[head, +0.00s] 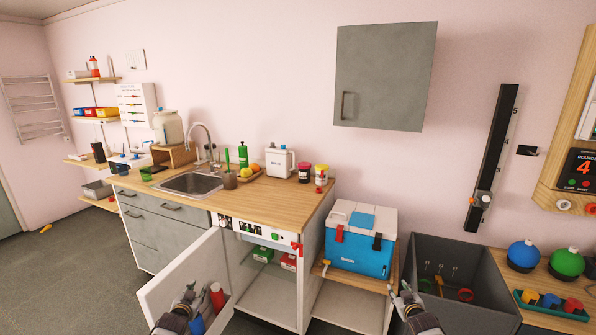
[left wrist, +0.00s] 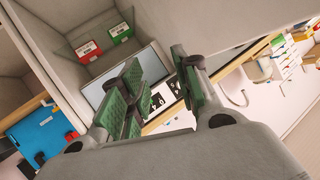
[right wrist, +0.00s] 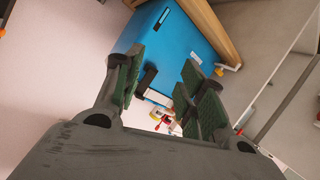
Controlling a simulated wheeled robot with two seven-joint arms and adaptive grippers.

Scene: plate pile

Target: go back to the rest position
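My left gripper (head: 188,298) is at the bottom of the head view, in front of the open white cabinet door. In the left wrist view its green-padded fingers (left wrist: 158,88) stand apart with nothing between them. My right gripper (head: 404,298) is at the bottom of the head view, in front of the grey bin and the shelf under the cooler. In the right wrist view its fingers (right wrist: 168,90) are apart and empty. No plate shows in any view.
The open cabinet door (head: 183,272) stands out close to my left gripper. A blue and white cooler (head: 358,258) sits on a low wooden shelf. A grey bin (head: 462,262) is right of it. A wooden counter (head: 290,200) holds a sink (head: 190,183).

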